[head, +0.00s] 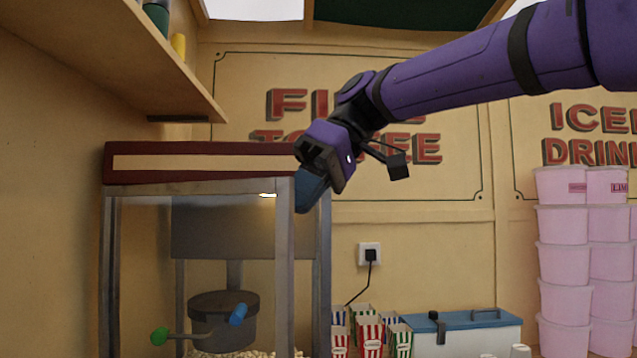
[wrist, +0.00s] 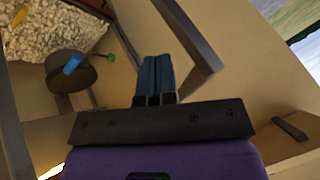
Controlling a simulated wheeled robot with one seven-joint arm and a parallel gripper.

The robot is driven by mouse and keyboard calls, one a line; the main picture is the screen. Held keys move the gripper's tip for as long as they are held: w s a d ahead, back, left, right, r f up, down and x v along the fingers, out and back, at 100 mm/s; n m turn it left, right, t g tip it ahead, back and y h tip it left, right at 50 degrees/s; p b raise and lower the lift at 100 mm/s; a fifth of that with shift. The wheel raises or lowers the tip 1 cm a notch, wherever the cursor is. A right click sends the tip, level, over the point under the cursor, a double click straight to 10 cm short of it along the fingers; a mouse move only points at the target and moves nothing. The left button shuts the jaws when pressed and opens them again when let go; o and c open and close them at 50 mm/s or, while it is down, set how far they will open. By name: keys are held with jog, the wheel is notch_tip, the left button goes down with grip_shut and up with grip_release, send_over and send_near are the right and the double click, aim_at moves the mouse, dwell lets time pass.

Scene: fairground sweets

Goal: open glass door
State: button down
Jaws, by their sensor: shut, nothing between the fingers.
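The popcorn cabinet stands at the left in the head view, with a dark red top (head: 200,162) and grey metal posts (head: 285,270). Its clear glass front (head: 140,260) shows the inside; I cannot make out the door's own edges or whether it is ajar. My gripper (head: 308,203) is shut and empty, its blue fingers pointing down beside the upper right front corner of the cabinet. Whether they touch the post is unclear. The wrist view shows the closed fingers (wrist: 155,62) close to a grey post (wrist: 186,40).
Inside the cabinet hang a dark kettle (head: 222,325) with blue and green handles, above popcorn (wrist: 40,30). A wooden shelf (head: 120,60) juts out at upper left. Striped popcorn boxes (head: 369,335), a blue-grey cooler (head: 468,330) and stacked pink tubs (head: 563,225) stand to the right.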

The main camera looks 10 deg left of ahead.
jog(key=shift+s+a, duration=0.25)
jog(key=shift+s, duration=0.5)
jog(key=shift+s, duration=0.1)
jog(key=shift+s+a, duration=0.1)
jog(key=shift+s, duration=0.25)
jog(key=s+a+m+t, duration=0.1)
jog(key=s+a, duration=0.7)
jog(key=s, duration=0.3)
jog(key=s+a+m, duration=0.2)
jog(key=s+a, duration=0.6)
jog(key=s, duration=0.4)
jog(key=shift+a+t+y, duration=0.4)
jog(key=shift+d, duration=0.1)
